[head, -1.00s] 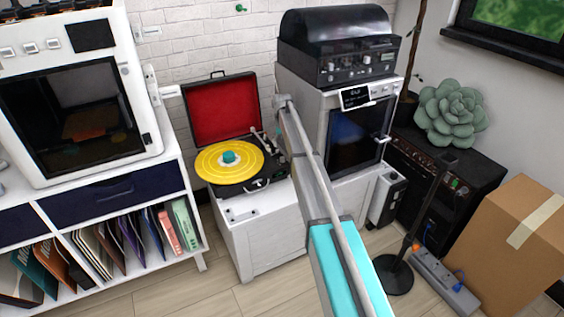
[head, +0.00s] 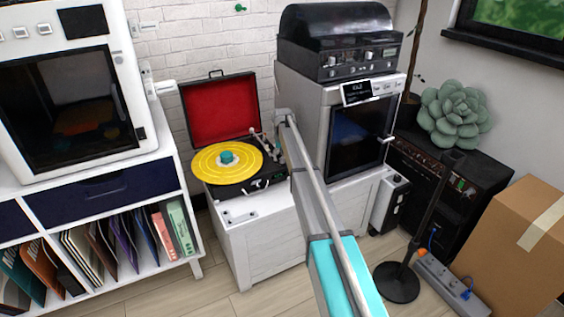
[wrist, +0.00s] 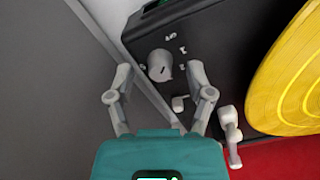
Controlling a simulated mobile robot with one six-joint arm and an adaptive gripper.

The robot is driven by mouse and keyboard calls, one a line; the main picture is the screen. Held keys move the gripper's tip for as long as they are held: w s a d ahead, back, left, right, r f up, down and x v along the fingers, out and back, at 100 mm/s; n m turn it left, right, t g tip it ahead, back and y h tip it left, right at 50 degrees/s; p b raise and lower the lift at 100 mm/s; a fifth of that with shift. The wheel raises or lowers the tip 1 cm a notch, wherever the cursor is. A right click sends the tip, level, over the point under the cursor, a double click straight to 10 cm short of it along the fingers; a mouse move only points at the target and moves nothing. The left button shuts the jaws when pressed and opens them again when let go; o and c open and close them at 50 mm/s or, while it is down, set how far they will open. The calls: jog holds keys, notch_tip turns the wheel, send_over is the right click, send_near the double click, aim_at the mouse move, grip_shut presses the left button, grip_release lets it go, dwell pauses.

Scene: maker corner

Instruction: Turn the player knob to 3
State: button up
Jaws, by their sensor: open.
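The record player (head: 272,181) stands open on a white cabinet, with a yellow record on it and its red lid raised. In the wrist view, the grey player knob (wrist: 160,66) sits on the dark top panel near its edge, with a dark pointer line and small pale marks around it. My gripper (wrist: 159,76) is open, with one fingertip on each side of the knob in the picture. I cannot tell whether they touch it. In the head view, my arm hides the player's right side, and the knob cannot be made out.
In the wrist view, a small lever (wrist: 180,103) and the tonearm (wrist: 230,130) lie close to the right finger. The yellow record (wrist: 290,75) is further right. A white oven-like machine (head: 352,130) stands right of the player, and a shelf unit (head: 105,190) on the left.

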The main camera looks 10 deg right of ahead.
jog(key=shift+f, duration=0.2)
grip_shut()
dwell(0.4)
